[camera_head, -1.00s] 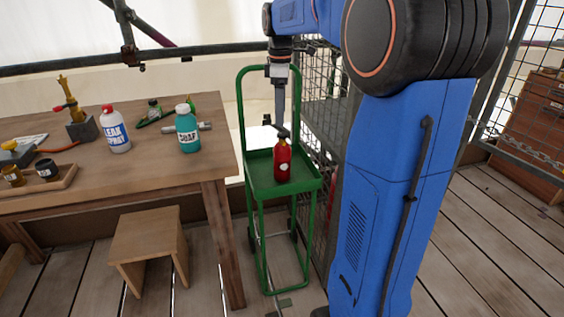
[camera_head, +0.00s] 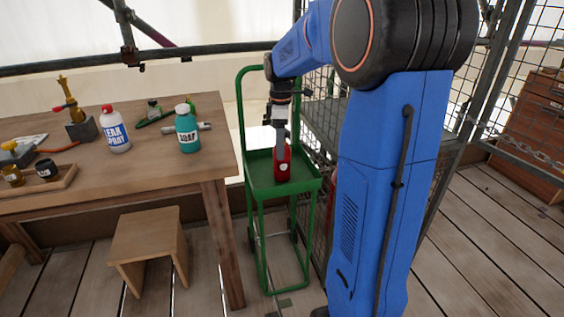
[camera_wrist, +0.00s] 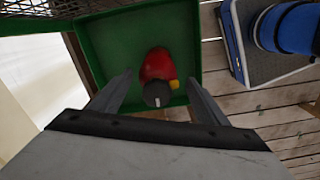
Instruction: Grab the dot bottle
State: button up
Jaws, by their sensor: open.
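The dot bottle is a red bottle (camera_head: 283,170) with a pale round dot on its side. It stands on the top tray of the green cart (camera_head: 257,181). In the wrist view the red bottle (camera_wrist: 157,66) shows from above with a dark cap, lying between the two fingers. My gripper (camera_head: 281,148) is above and around the bottle's upper part in the head view, hiding its top. In the wrist view my gripper (camera_wrist: 160,92) has its fingers spread wide, one on each side of the bottle, with gaps between.
A wooden table (camera_head: 150,166) on the left holds a leak spray bottle (camera_head: 115,130), a teal soap bottle (camera_head: 187,130) and other items. A wooden stool (camera_head: 150,235) stands before it. A wire mesh cage (camera_head: 318,120) stands close behind the cart's right side.

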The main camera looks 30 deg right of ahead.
aim_at(281, 167)
jog(key=shift+w+d+f, duration=0.1)
jog(key=shift+d+f, duration=0.05)
jog(key=shift+f, duration=1.15)
jog(key=shift+d+f, duration=0.1)
jog(key=shift+f, duration=1.15)
jog(key=c, duration=1.5)
